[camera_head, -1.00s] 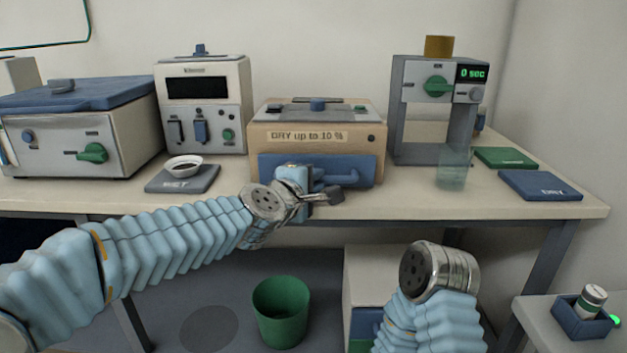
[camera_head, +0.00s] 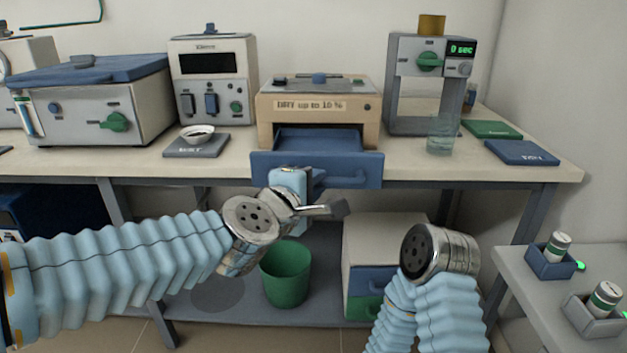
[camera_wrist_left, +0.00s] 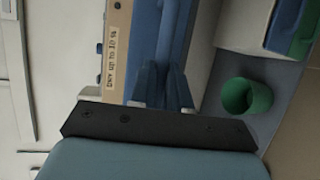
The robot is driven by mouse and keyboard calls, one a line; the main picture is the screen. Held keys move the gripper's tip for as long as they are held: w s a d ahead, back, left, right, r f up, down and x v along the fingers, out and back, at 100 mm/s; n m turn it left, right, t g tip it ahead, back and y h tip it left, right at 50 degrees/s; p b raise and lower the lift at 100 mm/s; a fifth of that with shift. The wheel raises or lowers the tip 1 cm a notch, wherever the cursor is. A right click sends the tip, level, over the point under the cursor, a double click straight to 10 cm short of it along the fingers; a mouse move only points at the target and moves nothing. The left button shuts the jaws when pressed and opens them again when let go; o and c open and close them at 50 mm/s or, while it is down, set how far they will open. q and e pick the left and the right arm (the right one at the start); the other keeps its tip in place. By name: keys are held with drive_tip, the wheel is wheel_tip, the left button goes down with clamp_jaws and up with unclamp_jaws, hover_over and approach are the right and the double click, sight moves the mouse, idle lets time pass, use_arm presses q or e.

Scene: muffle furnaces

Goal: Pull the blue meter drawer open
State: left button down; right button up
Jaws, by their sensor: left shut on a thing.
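The tan meter (camera_head: 320,112) stands on the bench, labelled "DRY up to 10 %". Its blue drawer (camera_head: 277,166) is pulled out toward me, past the bench's front edge, and the inside shows behind its front panel. My left gripper (camera_head: 318,190) is at the drawer's front, shut on the drawer handle (camera_head: 345,178). In the left wrist view the two fingers (camera_wrist_left: 165,85) are closed about the blue handle bar. My right arm's wrist (camera_head: 437,250) shows low in the head view, but its fingers are not visible.
A green bin (camera_head: 287,273) and a cabinet with blue and green drawers (camera_head: 378,255) stand below the bench. A grey stand with a timer (camera_head: 428,75) and a glass beaker (camera_head: 440,135) are to the right. A dish on a grey pad (camera_head: 197,146) is to the left.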

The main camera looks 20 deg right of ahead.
use_arm(q)
drive_tip(key=c, duration=1.1)
unclamp_jaws()
drive_tip(key=p+v, duration=0.2)
drive_tip(key=v, duration=1.1)
drive_tip(key=shift+s+a, duration=0.25)
drive_tip(key=shift+a, duration=0.05)
